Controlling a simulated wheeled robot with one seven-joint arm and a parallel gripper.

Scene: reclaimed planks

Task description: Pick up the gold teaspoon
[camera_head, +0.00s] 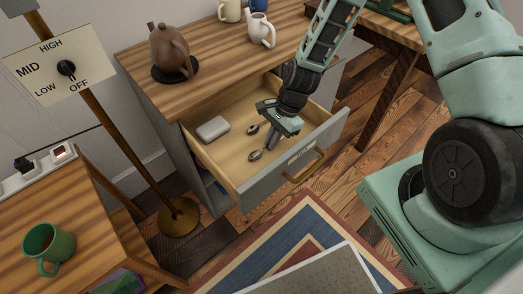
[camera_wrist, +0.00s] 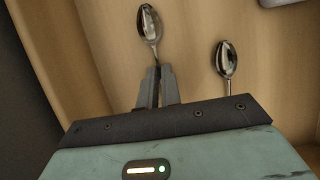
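Two teaspoons lie in the open drawer (camera_head: 225,160). Both look greyish and shiny, and I cannot tell by colour which is gold. The nearer spoon (camera_head: 255,155) has its bowl just left of my gripper (camera_head: 271,146). In the wrist view this spoon (camera_wrist: 149,24) runs from its bowl at the top down between my fingertips (camera_wrist: 158,72), which are closed around its handle. I cannot tell whether it is off the drawer floor. The other spoon (camera_head: 252,129) lies further back; in the wrist view it (camera_wrist: 228,60) is right of the fingers, apart from them.
A light grey case (camera_head: 213,129) lies in the drawer's left part. The drawer front with its brass handle (camera_head: 305,167) is close to my gripper. A brown teapot (camera_head: 171,49) and a white jug (camera_head: 261,30) stand on the cabinet top above.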

